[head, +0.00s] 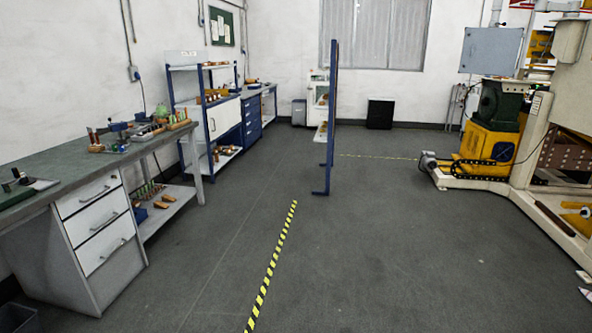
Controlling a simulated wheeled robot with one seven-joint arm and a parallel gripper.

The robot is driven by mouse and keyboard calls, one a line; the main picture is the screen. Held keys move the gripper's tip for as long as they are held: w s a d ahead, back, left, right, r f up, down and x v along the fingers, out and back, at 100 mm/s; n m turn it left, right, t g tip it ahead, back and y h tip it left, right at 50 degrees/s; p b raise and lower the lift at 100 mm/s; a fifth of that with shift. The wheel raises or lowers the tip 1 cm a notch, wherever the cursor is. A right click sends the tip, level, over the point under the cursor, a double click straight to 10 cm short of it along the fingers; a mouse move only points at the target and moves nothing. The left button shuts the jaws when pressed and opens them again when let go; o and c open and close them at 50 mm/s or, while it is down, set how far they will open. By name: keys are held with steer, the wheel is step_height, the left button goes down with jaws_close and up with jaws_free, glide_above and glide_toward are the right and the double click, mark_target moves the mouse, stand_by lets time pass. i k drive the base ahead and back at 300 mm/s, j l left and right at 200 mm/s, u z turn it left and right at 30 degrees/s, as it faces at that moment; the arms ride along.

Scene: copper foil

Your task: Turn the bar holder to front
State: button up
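No thing in the head view is plainly recognisable as the bar holder, and I cannot tell which one it is. A tall blue upright stand (331,118) is seen edge-on on the floor near the middle, with blue feet at its base. At the right is a large cream and yellow machine (490,140) with a dark rounded part on top. My gripper is not in view.
A grey workbench (60,168) with white drawers (97,222) and small tools runs along the left. A blue-framed shelf (172,88) stands behind it. A yellow-black striped line (272,262) marks the floor. The grey floor (400,250) is clear at centre right.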

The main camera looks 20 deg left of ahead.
mark_target(123, 142)
steer(key=i+j+u, duration=0.15)
steer(key=j+u, duration=0.25)
steer(key=i+j+u, duration=0.2)
steer(key=u, duration=0.25)
steer(key=i+j+u, duration=0.25)
steer(key=u, duration=0.15)
steer(key=i+j+u, duration=0.2)
steer(key=u, duration=0.2)
steer(key=i+u, duration=0.35)
steer(key=i, duration=1.05)
steer(key=i+j+z, duration=0.2)
steer(key=i, duration=0.3)
steer(key=i+j+z, duration=0.2)
steer(key=i, duration=0.3)
steer(key=i+j+z, duration=0.2)
steer(key=i, duration=0.3)
